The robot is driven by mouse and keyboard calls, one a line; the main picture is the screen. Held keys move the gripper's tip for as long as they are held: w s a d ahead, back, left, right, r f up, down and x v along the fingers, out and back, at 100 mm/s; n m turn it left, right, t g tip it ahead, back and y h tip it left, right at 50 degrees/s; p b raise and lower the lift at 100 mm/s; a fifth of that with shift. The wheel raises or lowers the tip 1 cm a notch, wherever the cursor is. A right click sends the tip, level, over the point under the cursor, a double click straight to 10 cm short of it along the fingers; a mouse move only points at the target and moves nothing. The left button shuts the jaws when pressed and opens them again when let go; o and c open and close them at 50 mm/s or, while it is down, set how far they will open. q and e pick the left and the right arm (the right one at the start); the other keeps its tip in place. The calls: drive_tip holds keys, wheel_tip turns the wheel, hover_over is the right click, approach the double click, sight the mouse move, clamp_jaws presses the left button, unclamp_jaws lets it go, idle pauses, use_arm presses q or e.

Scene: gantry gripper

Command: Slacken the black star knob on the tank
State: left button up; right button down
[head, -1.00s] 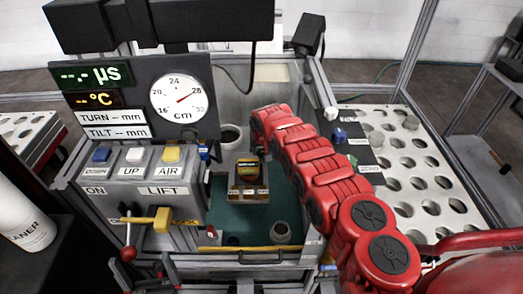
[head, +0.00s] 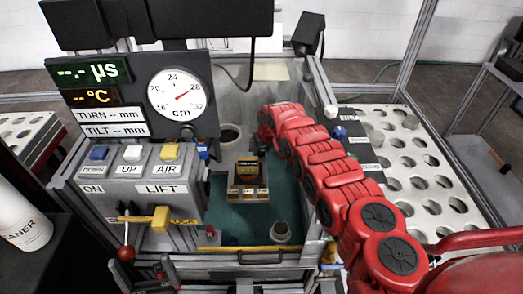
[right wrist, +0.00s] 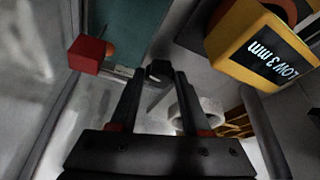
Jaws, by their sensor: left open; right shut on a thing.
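In the right wrist view my right gripper (right wrist: 158,85) has its two dark fingers shut on a small black knob (right wrist: 158,71), which I take as the star knob. Its star shape is too dark and small to make out. In the head view my red right arm reaches in from the right over the tank (head: 282,205); its gripper and the knob are hidden behind the arm.
A red block (right wrist: 88,54) and a yellow block (right wrist: 255,45) marked "LOW 3 mm" flank the fingers. A grey control box (head: 120,190) with dial (head: 175,97) stands left of the tank, a perforated tray (head: 410,175) right.

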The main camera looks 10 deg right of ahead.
drive_tip(key=shift+c, duration=1.9)
unclamp_jaws()
drive_tip(key=shift+r, duration=0.1)
drive_tip(key=b+v, duration=0.2)
drive_tip(key=v, duration=1.5)
drive_tip(key=shift+d, duration=0.1)
